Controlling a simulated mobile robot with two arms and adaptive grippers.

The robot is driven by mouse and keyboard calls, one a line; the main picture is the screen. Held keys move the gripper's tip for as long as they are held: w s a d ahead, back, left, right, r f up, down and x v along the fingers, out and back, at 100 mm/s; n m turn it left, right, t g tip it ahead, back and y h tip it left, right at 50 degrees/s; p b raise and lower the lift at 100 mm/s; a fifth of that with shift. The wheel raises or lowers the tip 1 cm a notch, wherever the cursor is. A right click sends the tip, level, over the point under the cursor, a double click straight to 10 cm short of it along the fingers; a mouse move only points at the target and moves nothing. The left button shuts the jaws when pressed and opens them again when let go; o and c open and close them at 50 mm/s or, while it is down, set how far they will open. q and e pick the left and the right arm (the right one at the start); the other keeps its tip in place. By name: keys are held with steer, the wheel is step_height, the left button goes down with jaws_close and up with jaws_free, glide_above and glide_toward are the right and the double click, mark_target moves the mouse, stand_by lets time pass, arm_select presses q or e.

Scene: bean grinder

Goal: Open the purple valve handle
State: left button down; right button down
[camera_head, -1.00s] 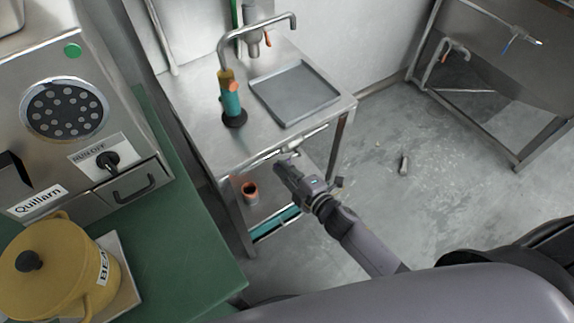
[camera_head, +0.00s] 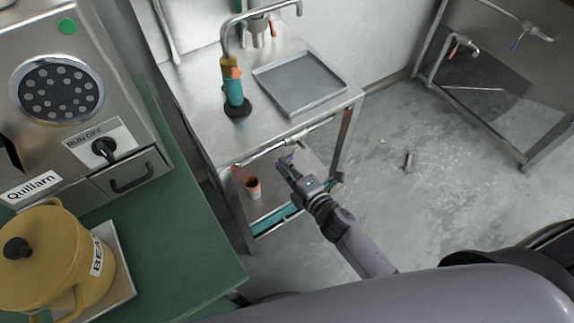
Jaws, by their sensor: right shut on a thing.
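My right gripper (camera_head: 285,165) is at the front edge of the steel table, just below the thin pipe (camera_head: 305,134) that runs along it. A small purple bit, the valve handle (camera_head: 290,157), shows at the fingertips. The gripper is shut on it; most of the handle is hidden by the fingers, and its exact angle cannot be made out. My left gripper is not in view.
An orange cup (camera_head: 253,187) stands on the lower shelf. A green counter (camera_head: 195,240) with a yellow pot (camera_head: 50,255) is at left. Floor at right is mostly open.

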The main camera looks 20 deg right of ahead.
steer(key=shift+f, duration=0.1)
steer(key=c, duration=1.9)
jaws_free()
steer(key=v, duration=1.2)
